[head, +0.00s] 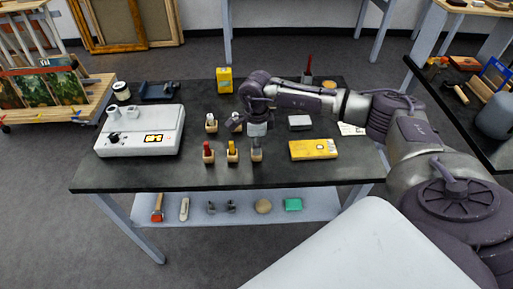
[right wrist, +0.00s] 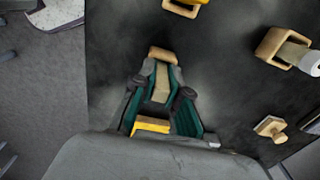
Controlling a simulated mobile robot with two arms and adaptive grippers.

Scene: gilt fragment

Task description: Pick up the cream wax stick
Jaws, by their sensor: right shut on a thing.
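My right gripper (head: 257,143) is over the right end of the front row of wooden holders in the head view. In the right wrist view its two fingers (right wrist: 165,98) are closed around the cream wax stick (right wrist: 161,82). The stick's wooden holder (right wrist: 162,53) shows just beyond the fingertips. I cannot tell whether the stick still sits in it. In the head view the gripper mostly hides the stick. A red stick (head: 208,147) and a yellow stick (head: 231,146) stand in holders to its left. My left gripper is not in view.
Behind the front row, a holder with a white stick (right wrist: 298,55) stands close by. A yellow box (head: 313,149) lies right of the gripper, with a grey block (head: 300,122) behind it. A white device (head: 140,131) occupies the dark table's left side. The front strip is clear.

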